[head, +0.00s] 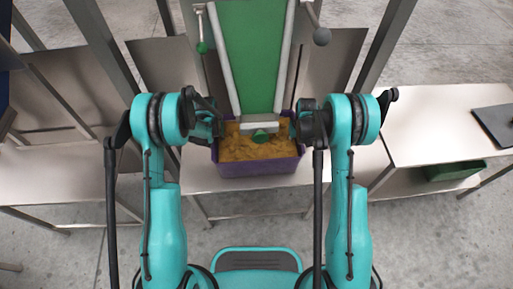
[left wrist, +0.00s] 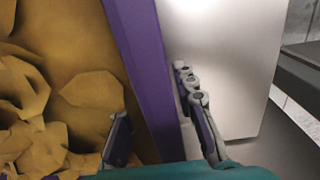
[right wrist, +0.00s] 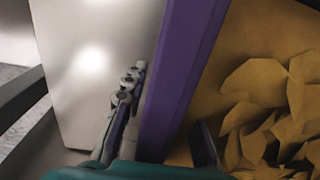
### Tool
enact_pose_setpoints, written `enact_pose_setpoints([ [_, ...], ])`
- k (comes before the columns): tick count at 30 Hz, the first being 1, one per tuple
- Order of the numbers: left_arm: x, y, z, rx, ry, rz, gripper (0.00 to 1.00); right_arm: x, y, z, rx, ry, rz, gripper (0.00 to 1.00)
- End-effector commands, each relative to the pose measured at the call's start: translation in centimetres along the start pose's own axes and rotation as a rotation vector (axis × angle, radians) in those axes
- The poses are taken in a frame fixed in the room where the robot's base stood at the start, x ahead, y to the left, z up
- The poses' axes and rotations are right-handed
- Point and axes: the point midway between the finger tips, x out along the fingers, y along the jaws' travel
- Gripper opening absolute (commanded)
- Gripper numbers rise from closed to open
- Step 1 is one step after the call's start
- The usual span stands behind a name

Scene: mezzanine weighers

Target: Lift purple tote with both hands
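The purple tote (head: 258,169) stands on a metal table below a green chute, filled with yellow-brown flaky pieces (head: 240,150). My left gripper (left wrist: 158,132) straddles the tote's side wall (left wrist: 138,60), one finger inside over the contents and one outside. A gap shows between the inner finger and the wall. My right gripper (right wrist: 165,128) straddles the opposite wall (right wrist: 182,70) the same way. Its outer finger looks close to the wall; its inner finger stands apart from it. Both grippers look open. In the head view my wrists hide most of the fingers.
The green chute (head: 250,50) with pale rails comes down over the tote's far part. The metal table (head: 205,181) has bare room around the tote. A side table (head: 430,120) at right carries a dark flat plate (head: 494,125); a green bin (head: 455,171) sits below.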

Motion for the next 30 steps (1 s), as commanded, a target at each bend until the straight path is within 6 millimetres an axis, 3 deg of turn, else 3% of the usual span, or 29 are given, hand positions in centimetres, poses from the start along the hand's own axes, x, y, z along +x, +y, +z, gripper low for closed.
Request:
enact_pose_setpoints([
  [8, 0.11, 0.01, 0.01, 0.000, 0.000, 0.000, 0.28, 0.12, -0.01, 0.02, 0.000, 0.000, 0.000, 0.28],
  [12, 0.10, 0.00, 0.00, 0.000, 0.000, 0.000, 0.00, 0.11, 0.00, 0.02, 0.000, 0.000, 0.000, 0.00],
  [30, -0.42, 0.02, -0.01, 0.000, 0.000, 0.000, 0.00, -0.41, -0.02, 0.01, 0.000, 0.000, 0.000, 0.00],
])
